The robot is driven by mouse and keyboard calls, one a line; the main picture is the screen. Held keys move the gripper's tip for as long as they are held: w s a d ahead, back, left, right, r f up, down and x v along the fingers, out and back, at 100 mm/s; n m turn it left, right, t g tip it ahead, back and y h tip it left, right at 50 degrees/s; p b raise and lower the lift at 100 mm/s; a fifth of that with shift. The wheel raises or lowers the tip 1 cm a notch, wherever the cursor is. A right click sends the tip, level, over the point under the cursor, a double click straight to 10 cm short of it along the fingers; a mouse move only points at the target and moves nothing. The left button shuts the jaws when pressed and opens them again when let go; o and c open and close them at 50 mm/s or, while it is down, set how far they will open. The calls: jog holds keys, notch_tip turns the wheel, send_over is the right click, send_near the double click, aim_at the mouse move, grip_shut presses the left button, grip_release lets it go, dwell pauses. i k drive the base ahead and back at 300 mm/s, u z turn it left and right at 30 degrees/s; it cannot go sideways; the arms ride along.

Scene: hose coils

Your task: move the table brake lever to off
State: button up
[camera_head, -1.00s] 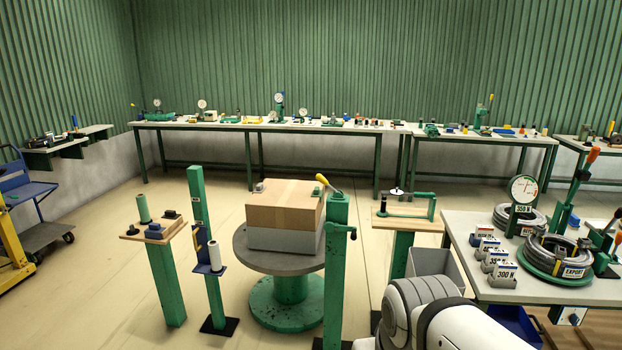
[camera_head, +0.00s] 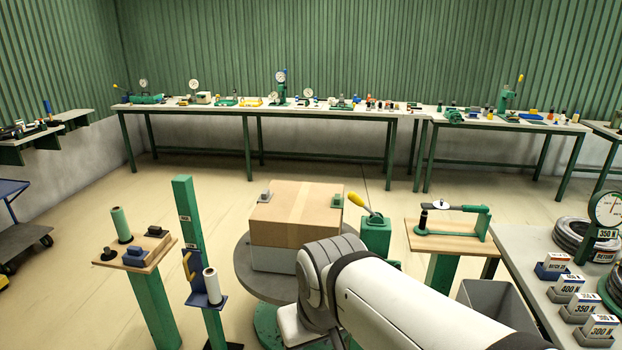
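A lever with a yellow handle (camera_head: 357,201) stands on top of a green post (camera_head: 376,234), tilted up to the left; it looks like the table brake lever, though no label shows. Beside it, a round grey turntable (camera_head: 244,268) on a green pedestal bears a taped cardboard box (camera_head: 297,213). My white arm crosses in front of the lower post and the turntable's right side. My gripper is not in view.
A post with a wooden top and green clamp device (camera_head: 450,222) stands right of the lever. A green post with a white roll (camera_head: 211,286) and a small stand (camera_head: 150,254) are at left. A bench with weight boxes (camera_head: 572,290) and a grey bin (camera_head: 495,300) are at right.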

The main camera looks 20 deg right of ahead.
aim_at(352, 196)
jog(key=z, duration=0.3)
jog(key=i, duration=1.1)
jog(key=z, duration=0.65)
jog(key=k, duration=0.9)
jog(key=z, duration=0.15)
jog(key=i, duration=0.9)
jog(key=u, duration=0.1)
